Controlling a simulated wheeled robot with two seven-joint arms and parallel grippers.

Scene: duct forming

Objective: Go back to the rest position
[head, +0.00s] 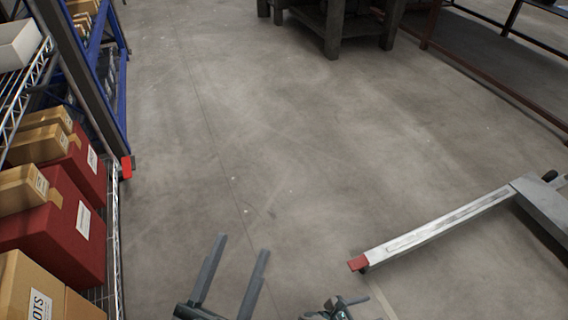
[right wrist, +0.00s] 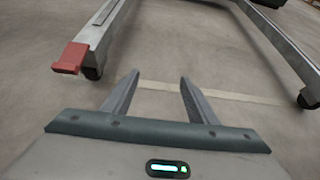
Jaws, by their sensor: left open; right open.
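My left gripper (head: 232,275) is at the bottom of the head view. Its two grey fingers are apart with nothing between them, over bare floor. Part of my right gripper (head: 338,308) shows at the bottom edge of the head view, to the right of the left one; its fingers are hard to make out there. In the right wrist view my right gripper (right wrist: 157,92) shows two fingers spread apart, empty, above the concrete floor.
A metal leg with a red end (head: 357,264) lies low on the right; it also shows in the right wrist view (right wrist: 72,58). Shelving with red boxes (head: 62,235) and cardboard boxes (head: 38,145) lines the left. A dark table (head: 333,35) stands at the back. The middle floor is clear.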

